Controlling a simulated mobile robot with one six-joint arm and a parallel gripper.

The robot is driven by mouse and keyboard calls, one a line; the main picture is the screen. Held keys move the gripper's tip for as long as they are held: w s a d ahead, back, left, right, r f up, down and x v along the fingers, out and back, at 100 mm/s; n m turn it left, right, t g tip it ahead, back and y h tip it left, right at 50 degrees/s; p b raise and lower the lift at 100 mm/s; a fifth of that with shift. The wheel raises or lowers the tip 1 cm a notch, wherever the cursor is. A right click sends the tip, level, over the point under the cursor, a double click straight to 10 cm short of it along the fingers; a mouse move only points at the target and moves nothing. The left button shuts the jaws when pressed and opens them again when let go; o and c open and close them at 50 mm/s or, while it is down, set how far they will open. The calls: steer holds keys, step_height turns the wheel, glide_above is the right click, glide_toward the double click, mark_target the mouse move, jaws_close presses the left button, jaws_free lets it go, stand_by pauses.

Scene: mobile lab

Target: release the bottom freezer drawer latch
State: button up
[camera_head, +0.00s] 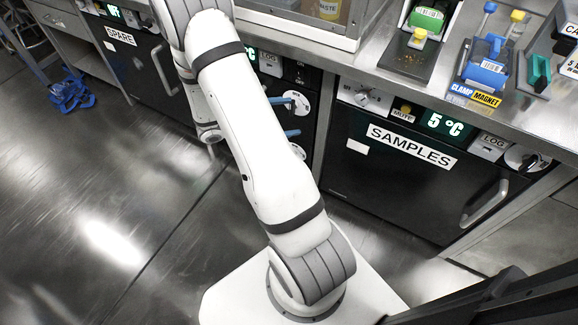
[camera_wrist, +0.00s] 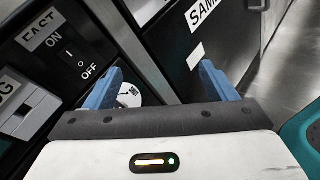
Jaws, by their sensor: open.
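The middle black-fronted unit, between the cabinets marked SPARE and SAMPLES, has a round white dial-like fitting (camera_head: 298,103) on its front. A second round pale fitting (camera_head: 299,151) is lower, partly hidden by my arm. I cannot tell which is the bottom drawer latch. My gripper (camera_head: 287,116) is mostly behind my arm in the head view, with two blue fingers pointing right in front of this unit. In the wrist view my gripper (camera_wrist: 161,68) is open, nothing between its fingers. A round white fitting (camera_wrist: 129,95) is partly hidden behind the left finger.
The SAMPLES cabinet (camera_head: 390,190) with its handle (camera_head: 484,204) stands to the right. The SPARE cabinet (camera_head: 140,70) is to the left. The steel counter (camera_head: 335,62) runs above. A blue tangle (camera_head: 70,93) lies on the floor at left; the floor (camera_head: 110,200) is otherwise clear.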

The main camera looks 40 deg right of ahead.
steer(key=w+f+n+t+h+b, duration=0.15)
steer(key=f+n+t+b, duration=0.25)
steer(key=f, duration=0.8)
steer(key=w+f+n+t+b, duration=0.2)
steer(key=f+n+t+b, duration=0.2)
steer(key=f, duration=0.8)
steer(key=w+f+n+t+b, duration=0.2)
steer(key=f+n+t+b, duration=0.15)
steer(key=f, duration=0.85)
steer(key=b+x, duration=0.2)
steer(key=x, duration=0.6)
steer(key=shift+s+d+n, duration=0.2)
steer(key=shift+s+n, duration=0.05)
steer(key=shift+n, duration=0.2)
steer(key=c, duration=0.9)
steer(key=shift+c, duration=0.4)
